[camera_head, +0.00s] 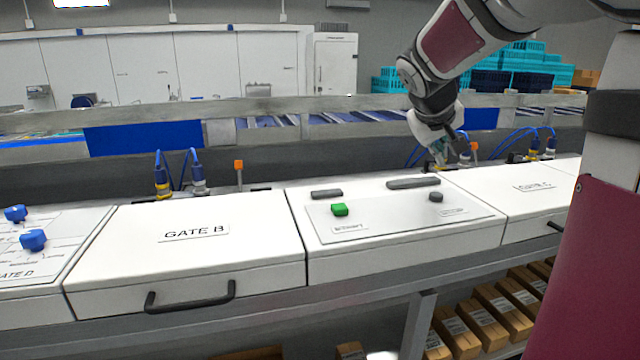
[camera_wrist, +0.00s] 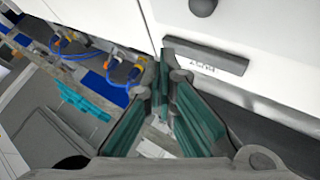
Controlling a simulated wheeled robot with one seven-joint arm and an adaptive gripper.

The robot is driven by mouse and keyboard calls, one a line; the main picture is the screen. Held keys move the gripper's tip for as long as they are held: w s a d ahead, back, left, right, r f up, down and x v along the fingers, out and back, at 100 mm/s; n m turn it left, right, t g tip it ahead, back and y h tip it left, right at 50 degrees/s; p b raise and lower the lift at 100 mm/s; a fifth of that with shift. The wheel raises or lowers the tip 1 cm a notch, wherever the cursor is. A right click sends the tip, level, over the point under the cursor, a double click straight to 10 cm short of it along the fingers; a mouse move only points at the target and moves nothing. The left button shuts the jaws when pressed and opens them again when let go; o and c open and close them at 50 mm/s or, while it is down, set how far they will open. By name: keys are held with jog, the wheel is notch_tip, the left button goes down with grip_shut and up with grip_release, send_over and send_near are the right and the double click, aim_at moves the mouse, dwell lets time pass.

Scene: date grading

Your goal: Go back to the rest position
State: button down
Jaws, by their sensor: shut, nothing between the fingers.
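My gripper (camera_head: 439,150) hangs from my arm at the upper right of the head view, above the back edge of the white control panel and the Gate C box. In the wrist view its two teal fingers (camera_wrist: 165,92) run together towards their tips, shut with nothing between them. Whether the fingers touch anything cannot be told.
The control panel (camera_head: 376,240) carries a green button (camera_head: 340,210) and a dark knob (camera_head: 435,197). The Gate B box (camera_head: 130,245) is left of it, the Gate C box (camera_head: 540,200) right. Blue hoses and fittings (camera_head: 178,180) stand behind. Cartons (camera_head: 500,310) lie on a lower shelf.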

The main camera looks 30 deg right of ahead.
jog(key=s+a+y, duration=0.1)
jog(key=a, duration=0.5)
jog(key=s+a+f+y, duration=0.1)
jog(key=s+a, duration=0.1)
jog(key=a, duration=0.4)
jog(key=s+a+f+n+t+y, duration=0.1)
jog(key=s+a, duration=0.1)
jog(key=a, duration=0.4)
jog(key=shift+f+b, duration=0.1)
jog(key=shift+b, duration=0.2)
jog(key=s+a+f+n+y, duration=0.1)
jog(key=s+a+f+y, duration=0.1)
jog(key=s+a, duration=0.3)
jog(key=s+a+f+n+y, duration=0.1)
jog(key=s+a+f+y, duration=0.2)
jog(key=a, duration=0.7)
jog(key=s+f, duration=0.2)
jog(key=s, duration=0.1)
jog(key=shift+a+b, duration=0.3)
